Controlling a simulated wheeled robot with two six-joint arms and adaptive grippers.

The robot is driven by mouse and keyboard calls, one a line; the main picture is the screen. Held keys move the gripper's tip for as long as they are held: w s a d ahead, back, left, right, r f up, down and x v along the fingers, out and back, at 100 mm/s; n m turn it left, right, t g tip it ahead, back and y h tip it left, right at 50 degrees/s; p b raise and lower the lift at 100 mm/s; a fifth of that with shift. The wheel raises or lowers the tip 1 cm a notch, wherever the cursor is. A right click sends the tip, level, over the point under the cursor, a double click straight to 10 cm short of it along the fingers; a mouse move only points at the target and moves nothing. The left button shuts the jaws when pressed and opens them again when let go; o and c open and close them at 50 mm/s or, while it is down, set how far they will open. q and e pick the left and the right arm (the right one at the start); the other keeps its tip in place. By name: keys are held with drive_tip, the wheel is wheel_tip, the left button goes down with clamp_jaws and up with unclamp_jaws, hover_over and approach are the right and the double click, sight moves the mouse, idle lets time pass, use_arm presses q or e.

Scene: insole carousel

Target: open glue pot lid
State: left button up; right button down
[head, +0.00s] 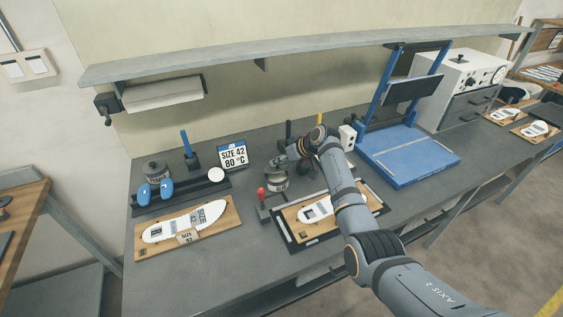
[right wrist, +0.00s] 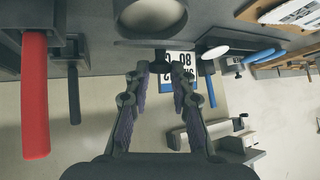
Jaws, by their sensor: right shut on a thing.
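The glue pot (head: 277,184) is a small grey can with a pale label, standing on the grey bench left of my right forearm. Its round top (right wrist: 150,14) shows at the upper edge of the right wrist view, cut off by the frame. My right gripper (head: 281,160) is at the pot's top. In the right wrist view its fingers (right wrist: 160,76) are close together around a small dark piece at the pot's rim, which looks like the lid's handle. How far the lid is raised is hard to tell. My left gripper is out of view.
A red-handled tool (head: 262,196) stands close to the pot's left; its handle (right wrist: 35,95) is large in the wrist view. A size sign (head: 232,155) stands behind left. An insole board (head: 150,247) lies left. A blue press (head: 410,165) stands right. A shelf (head: 300,55) hangs above.

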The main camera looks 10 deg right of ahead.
drive_tip(key=shift+w+a+r+g+h+b, duration=0.2)
drive_tip(key=shift+w+r+g+h+b, duration=0.15)
drive_tip(key=shift+w+g+b, duration=0.5)
drive_tip(key=shift+s, duration=0.25)
drive_tip(key=shift+r, duration=0.1)
drive_tip(key=c, duration=1.2)
unclamp_jaws()
drive_tip(key=v, duration=1.2)
